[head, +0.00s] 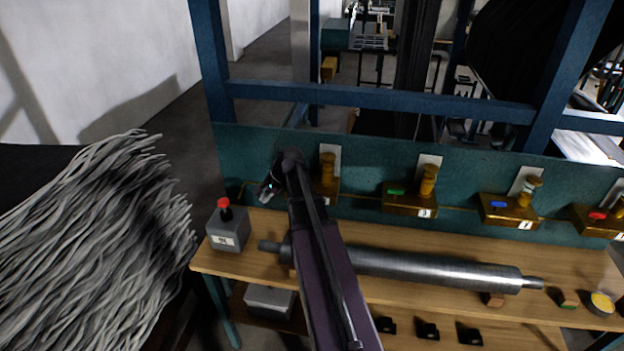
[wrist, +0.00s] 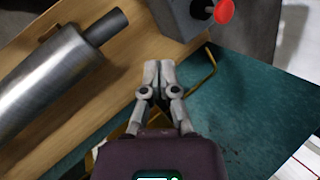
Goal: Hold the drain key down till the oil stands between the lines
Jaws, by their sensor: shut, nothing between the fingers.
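Several brass oil units stand along the teal panel. One has a green key (head: 396,191), one a blue key (head: 498,205), one a red key (head: 597,215). Level lines are too small to make out. My gripper (head: 267,190) is shut and empty, left of that unit and in front of the panel.
A grey box with a red knob (head: 224,205) stands on the bench's left end; it also shows in the wrist view (wrist: 224,11). A steel roll (head: 430,268) lies along the wooden bench (head: 380,235). A yellow cup (head: 601,301) stands at right. Grey strands (head: 100,240) hang at left.

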